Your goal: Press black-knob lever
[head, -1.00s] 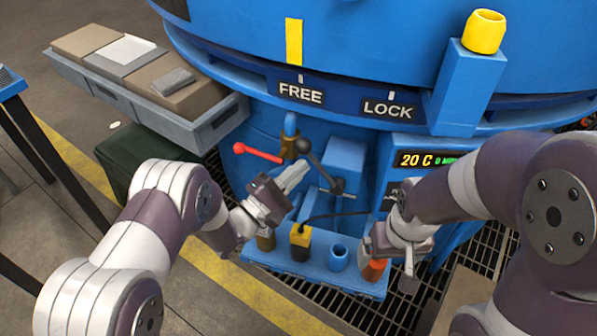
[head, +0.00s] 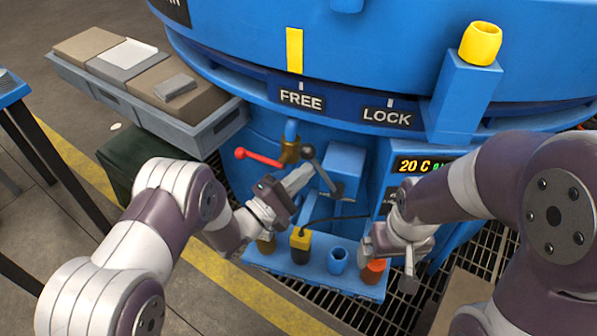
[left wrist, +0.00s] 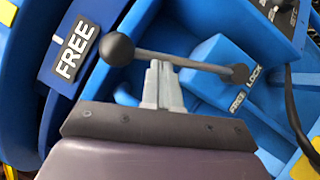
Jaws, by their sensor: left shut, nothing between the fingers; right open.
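The black-knob lever (head: 307,152) stands on the front of the blue furnace, its thin rod slanting down right to a pivot by a blue block. In the left wrist view the black knob (left wrist: 117,49) is at the left, and the rod runs right to its pivot beside small FREE and LOCK labels. My left gripper (head: 306,174) is shut and empty, its fingertips at the rod just below the knob in the picture. In the wrist view the fingertips (left wrist: 160,72) overlap the rod; I cannot tell whether they touch. My right gripper (head: 388,246) is open, low near an orange-topped holder.
A red-handled lever (head: 258,157) on a brass valve is left of the black knob. Below is a blue rack (head: 318,280) with several holders, one with a yellow-topped, cabled tool (head: 300,240). A display (head: 416,165) reads 20 C. A grey tray (head: 200,135) of boxes juts out at left.

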